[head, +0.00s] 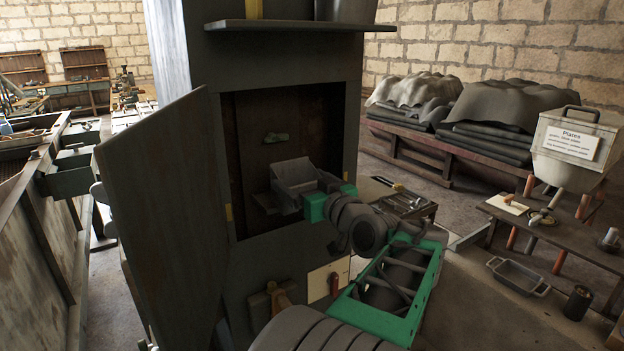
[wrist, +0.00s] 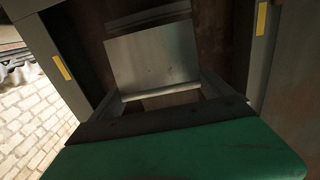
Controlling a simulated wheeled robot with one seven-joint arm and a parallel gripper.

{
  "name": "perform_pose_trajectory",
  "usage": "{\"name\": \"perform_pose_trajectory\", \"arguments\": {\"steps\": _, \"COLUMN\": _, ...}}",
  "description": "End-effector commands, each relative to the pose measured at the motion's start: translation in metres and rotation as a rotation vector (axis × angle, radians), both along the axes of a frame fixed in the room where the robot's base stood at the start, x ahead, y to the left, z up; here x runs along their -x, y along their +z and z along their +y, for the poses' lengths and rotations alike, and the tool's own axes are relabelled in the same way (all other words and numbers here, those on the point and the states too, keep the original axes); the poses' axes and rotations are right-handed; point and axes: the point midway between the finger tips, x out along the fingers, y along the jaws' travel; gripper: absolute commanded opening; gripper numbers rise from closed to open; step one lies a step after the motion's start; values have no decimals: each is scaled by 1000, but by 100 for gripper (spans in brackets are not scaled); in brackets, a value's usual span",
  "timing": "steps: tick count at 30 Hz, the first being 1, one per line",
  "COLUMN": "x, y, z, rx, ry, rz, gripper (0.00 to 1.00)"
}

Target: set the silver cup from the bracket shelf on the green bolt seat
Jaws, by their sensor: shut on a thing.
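My gripper (head: 293,183) reaches into the dark recess of the grey cabinet in the head view. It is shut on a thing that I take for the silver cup. Grey flat plates hide its outline, and I cannot clearly separate it from the jaws. In the wrist view a grey plate (wrist: 152,55) and a pale bar (wrist: 160,92) lie beyond my green palm.
The cabinet door (head: 165,205) stands open at the left. A shelf (head: 290,26) juts out above the recess and carries a dark container (head: 345,9). The recess side edges are close around my gripper. A bench (head: 545,232) stands at the right.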

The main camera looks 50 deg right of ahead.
Motion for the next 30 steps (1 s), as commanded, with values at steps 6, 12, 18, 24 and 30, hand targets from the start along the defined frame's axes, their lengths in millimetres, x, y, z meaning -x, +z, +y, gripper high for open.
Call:
{"name": "perform_pose_trajectory", "arguments": {"steps": 6, "x": -30, "y": 4, "z": -8, "rx": -1, "ry": 3, "rz": 1, "gripper": 20}}
{"name": "perform_pose_trajectory", "arguments": {"steps": 12, "x": -57, "y": 4, "z": -17, "rx": 0, "ry": 3, "rz": 1, "gripper": 20}}
{"name": "perform_pose_trajectory", "arguments": {"steps": 18, "x": -79, "y": -4, "z": -24, "rx": 3, "ry": 2, "rz": 0, "gripper": 20}}
{"name": "perform_pose_trajectory", "arguments": {"steps": 24, "x": -89, "y": -3, "z": -28, "rx": 2, "ry": 0, "rz": 0, "gripper": 20}}
{"name": "perform_pose_trajectory", "arguments": {"steps": 30, "x": -89, "y": -2, "z": -28, "rx": 2, "ry": -1, "rz": 0, "gripper": 20}}
